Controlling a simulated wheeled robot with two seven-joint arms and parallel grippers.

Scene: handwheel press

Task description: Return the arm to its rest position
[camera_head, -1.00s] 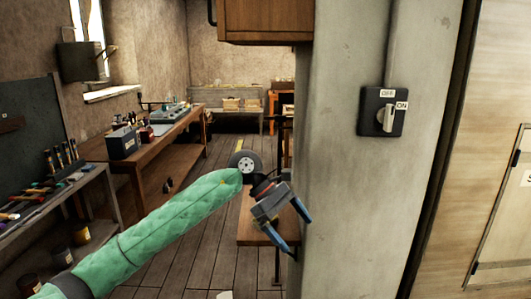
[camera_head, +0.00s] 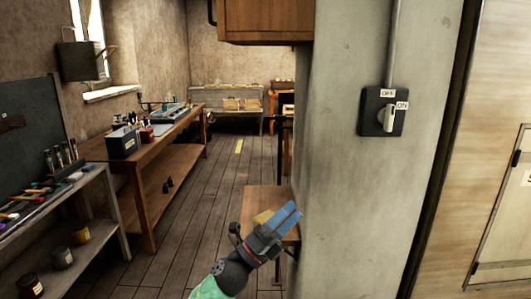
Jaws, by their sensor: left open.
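My left gripper (camera_head: 292,215) is low in the middle of the head view, its blue fingers pointing up and to the right. It is open and I see nothing between the fingers. A bit of my green-sleeved left arm shows below it at the bottom edge. The gripper appears in front of a small wooden table (camera_head: 262,197) beside the pillar and hides part of it. My right gripper is not in view.
A grey pillar (camera_head: 345,200) with an OFF/ON rotary switch (camera_head: 383,112) stands right of the gripper. A long wooden workbench (camera_head: 160,145) and a tool shelf (camera_head: 75,200) are at left. The plank floor (camera_head: 195,225) between is open.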

